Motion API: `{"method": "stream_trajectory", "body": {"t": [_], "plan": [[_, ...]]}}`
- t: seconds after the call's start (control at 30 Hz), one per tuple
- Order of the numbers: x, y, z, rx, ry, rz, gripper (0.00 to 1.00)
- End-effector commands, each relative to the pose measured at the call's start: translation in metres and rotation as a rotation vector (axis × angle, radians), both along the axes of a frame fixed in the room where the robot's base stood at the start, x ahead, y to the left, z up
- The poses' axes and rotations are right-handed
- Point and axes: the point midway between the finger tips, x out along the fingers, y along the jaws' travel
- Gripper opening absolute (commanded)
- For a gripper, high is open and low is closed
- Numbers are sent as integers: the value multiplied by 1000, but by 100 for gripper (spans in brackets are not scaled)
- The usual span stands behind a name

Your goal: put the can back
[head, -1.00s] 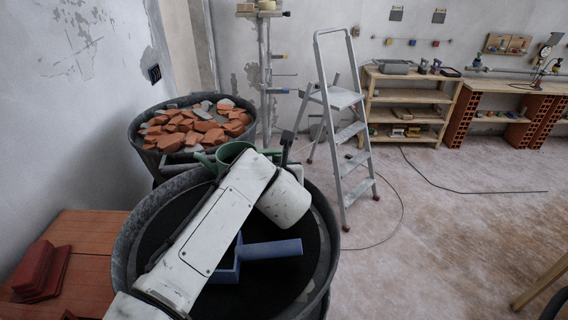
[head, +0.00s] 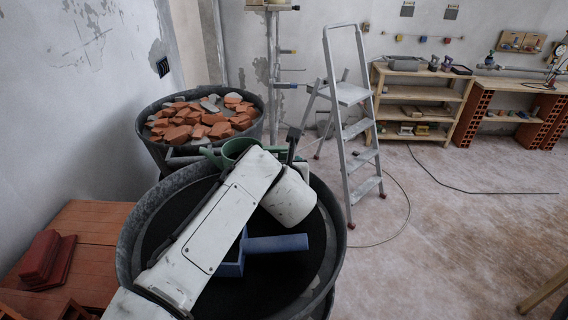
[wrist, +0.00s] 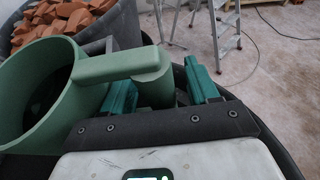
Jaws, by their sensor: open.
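The green can (head: 237,149) stands at the far side of the near dark tub, partly hidden behind my arm in the head view. In the wrist view its round open body (wrist: 32,98) fills the left, and its thick handle (wrist: 125,64) reaches right, toward my gripper. My gripper (wrist: 160,88) is open, with one teal finger on each side of the handle's upright part. I cannot tell whether the fingers touch it. The can's lower part is hidden.
The near tub (head: 128,238) has a black inside with a blue scoop-like tool (head: 275,244) under my arm. A tub of rubble (head: 160,148) stands behind. A stepladder (head: 352,95) and shelves (head: 420,100) stand beyond. Reddish bricks (head: 45,258) lie at left. Floor at right is mostly clear.

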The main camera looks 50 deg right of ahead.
Motion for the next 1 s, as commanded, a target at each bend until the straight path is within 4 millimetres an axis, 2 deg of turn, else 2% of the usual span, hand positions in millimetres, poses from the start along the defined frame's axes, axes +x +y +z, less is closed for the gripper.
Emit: {"method": "stream_trajectory", "body": {"t": [0.23,0.5,0.7,1.0], "plan": [[-1,2,1,-2,2,2,59],[-32,43,26,4,-3,0,59],[-52,66,39,2,-2,1,59],[-63,76,44,0,0,0,59]]}}
